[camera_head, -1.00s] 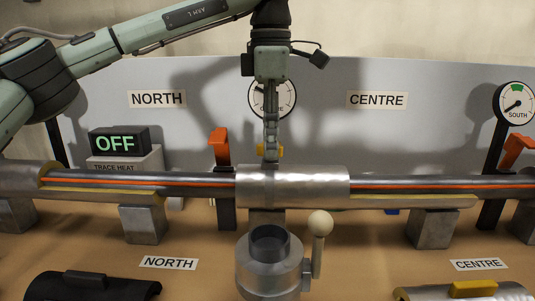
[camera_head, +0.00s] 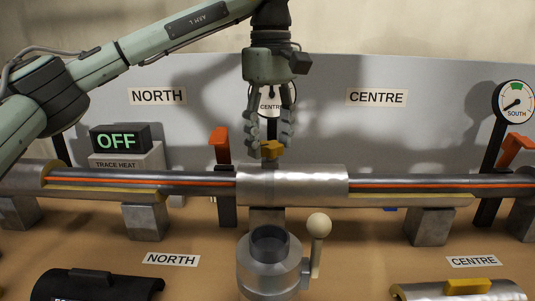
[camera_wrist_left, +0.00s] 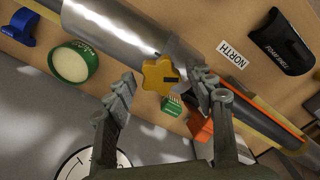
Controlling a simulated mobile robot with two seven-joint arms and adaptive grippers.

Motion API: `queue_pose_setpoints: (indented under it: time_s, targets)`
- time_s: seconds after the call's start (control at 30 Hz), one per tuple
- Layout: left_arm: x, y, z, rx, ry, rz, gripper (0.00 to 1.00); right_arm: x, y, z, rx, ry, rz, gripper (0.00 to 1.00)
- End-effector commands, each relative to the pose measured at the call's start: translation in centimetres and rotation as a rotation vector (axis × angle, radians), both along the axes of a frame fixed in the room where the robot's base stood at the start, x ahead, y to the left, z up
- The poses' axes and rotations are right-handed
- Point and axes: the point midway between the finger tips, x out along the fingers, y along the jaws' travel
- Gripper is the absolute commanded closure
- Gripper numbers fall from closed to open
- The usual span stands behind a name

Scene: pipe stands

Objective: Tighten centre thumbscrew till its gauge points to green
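The yellow centre thumbscrew (camera_head: 271,150) sits on top of the pale metal sleeve (camera_head: 310,182) around the pipe. It also shows as a lobed knob (camera_wrist_left: 157,76) in the wrist view. My left gripper (camera_head: 273,138) points down over it, with its fingers apart on either side and just above the knob. In the wrist view the left gripper (camera_wrist_left: 166,92) has gaps between both fingers and the knob. The centre gauge (camera_head: 277,98) stands behind the gripper. Fingers hide part of its dial, and I cannot read its needle. My right gripper is in neither view.
The pipe (camera_head: 400,184) runs across the bench on grey blocks. An orange lever (camera_head: 219,148) stands left of the sleeve. A metal cup (camera_head: 268,265) with a ball-ended handle (camera_head: 319,226) stands in front. The south gauge (camera_head: 515,103) is at far right. The trace heat sign (camera_head: 118,141) reads OFF.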

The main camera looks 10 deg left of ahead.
Motion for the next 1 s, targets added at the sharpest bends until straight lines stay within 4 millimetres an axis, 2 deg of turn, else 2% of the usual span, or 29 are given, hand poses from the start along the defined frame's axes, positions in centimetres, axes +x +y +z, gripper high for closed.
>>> queue_pose_setpoints:
  time_s: [0.23,0.7,1.0]
  targets:
    - [0.0,0.0,0.5,-0.001,-0.001,0.002,0.46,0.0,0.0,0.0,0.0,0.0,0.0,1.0]
    - [0.0,0.0,5.7,0.0,-0.001,0.003,0.46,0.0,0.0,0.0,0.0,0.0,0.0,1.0]
    - [0.0,0.0,6.0,0.001,0.001,0.002,0.46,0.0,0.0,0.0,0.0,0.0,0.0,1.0]
